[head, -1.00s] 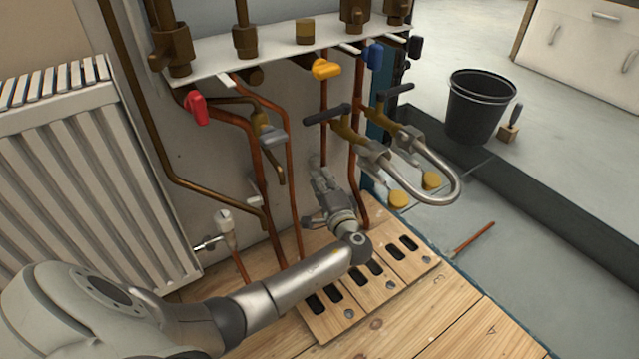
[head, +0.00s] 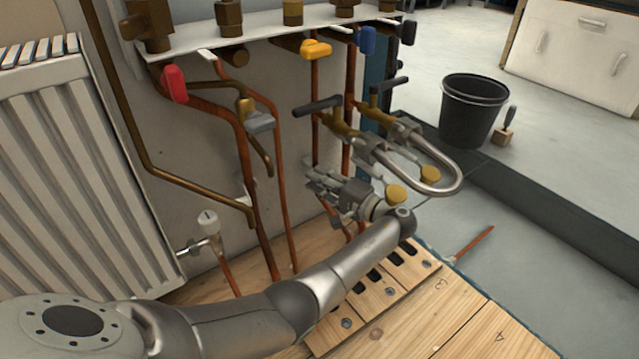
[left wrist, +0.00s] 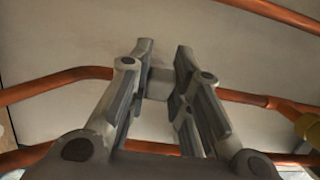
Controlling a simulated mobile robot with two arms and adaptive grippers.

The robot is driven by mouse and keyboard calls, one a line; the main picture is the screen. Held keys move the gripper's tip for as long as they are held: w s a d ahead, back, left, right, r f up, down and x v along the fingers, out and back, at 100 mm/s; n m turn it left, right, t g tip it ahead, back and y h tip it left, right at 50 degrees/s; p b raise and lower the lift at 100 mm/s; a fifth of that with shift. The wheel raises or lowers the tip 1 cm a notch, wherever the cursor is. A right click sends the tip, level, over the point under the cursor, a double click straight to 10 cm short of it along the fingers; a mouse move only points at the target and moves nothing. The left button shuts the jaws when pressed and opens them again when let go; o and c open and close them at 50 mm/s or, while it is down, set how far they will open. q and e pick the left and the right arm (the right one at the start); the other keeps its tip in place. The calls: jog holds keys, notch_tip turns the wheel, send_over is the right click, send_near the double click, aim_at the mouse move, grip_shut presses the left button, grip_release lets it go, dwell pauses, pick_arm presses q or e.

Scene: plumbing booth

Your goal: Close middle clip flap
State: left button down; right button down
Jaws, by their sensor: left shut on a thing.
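My left gripper (head: 312,178) is at the copper pipes low on the back wall, with its fingers pointing left toward the wall. In the left wrist view its two fingers (left wrist: 164,48) stand on either side of a small pale grey piece, which looks like the middle clip (left wrist: 159,83). The gripper is shut on it. In the head view the gripper hides this clip, and I cannot tell the flap's angle. Another pale clip (head: 245,192) shows on the pipe further left. My right gripper is not in view.
Copper pipes run close around the gripper. A bent steel hose (head: 438,184) with black-handled valves hangs just right of it. A white radiator (head: 85,190) stands at left. Slotted wooden boards (head: 425,270) lie below. A black bucket (head: 470,110) stands at right.

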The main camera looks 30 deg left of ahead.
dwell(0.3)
pick_arm(q)
jog(key=c, duration=1.3)
grip_release()
jog(key=d, duration=0.4)
jog(key=s+d, duration=0.1)
jog(key=d, duration=0.7)
jog(key=shift+s, duration=0.4)
